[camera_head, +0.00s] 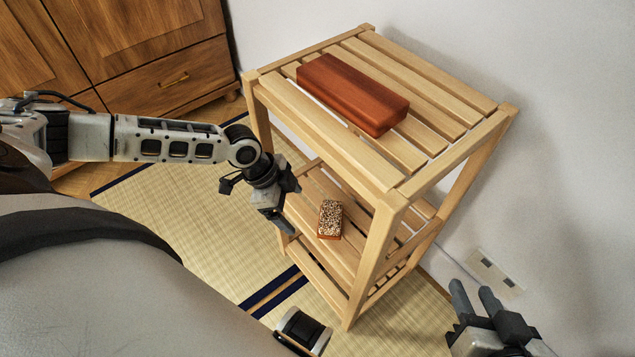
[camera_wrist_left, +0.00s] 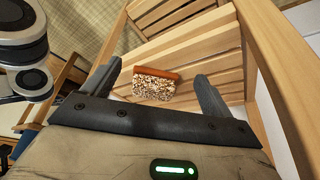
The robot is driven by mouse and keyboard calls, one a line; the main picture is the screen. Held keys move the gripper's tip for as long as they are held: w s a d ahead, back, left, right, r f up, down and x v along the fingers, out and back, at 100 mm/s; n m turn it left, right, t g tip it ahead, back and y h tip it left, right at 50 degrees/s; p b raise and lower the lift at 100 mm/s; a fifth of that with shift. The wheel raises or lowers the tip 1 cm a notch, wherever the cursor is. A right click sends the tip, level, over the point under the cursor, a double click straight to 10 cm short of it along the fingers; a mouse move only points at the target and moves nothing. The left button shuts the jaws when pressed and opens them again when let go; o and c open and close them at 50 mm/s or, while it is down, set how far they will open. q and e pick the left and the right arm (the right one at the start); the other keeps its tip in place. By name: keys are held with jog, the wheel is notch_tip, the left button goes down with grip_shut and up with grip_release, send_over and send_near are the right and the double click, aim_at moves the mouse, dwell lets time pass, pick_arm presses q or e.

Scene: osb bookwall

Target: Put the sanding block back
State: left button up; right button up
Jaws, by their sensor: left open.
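The sanding block (camera_head: 330,220), a small block with a speckled grainy face and a reddish-orange side, lies on the slatted lower shelf (camera_head: 304,205) of the wooden rack. It also shows in the left wrist view (camera_wrist_left: 154,87), between and beyond my fingertips. My left gripper (camera_head: 283,227) is open and empty, just left of the block at the open side of the rack. In the left wrist view its fingers (camera_wrist_left: 159,70) are spread wider than the block and do not appear to touch it. My right gripper (camera_head: 475,293) is open and empty at the lower right.
A larger reddish-brown block (camera_head: 352,95) lies on the rack's slatted top (camera_head: 440,80), above the lower shelf. The rack's near corner post (camera_head: 374,255) stands right of the sanding block. A wooden cabinet (camera_head: 165,80) is at the back left. Tatami matting (camera_head: 180,205) covers the floor.

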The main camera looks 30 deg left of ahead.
pick_arm(q)
jog(key=a, duration=0.1)
jog(key=s+a, duration=0.1)
jog(key=a, duration=0.1)
jog(key=shift+s+a, duration=0.4)
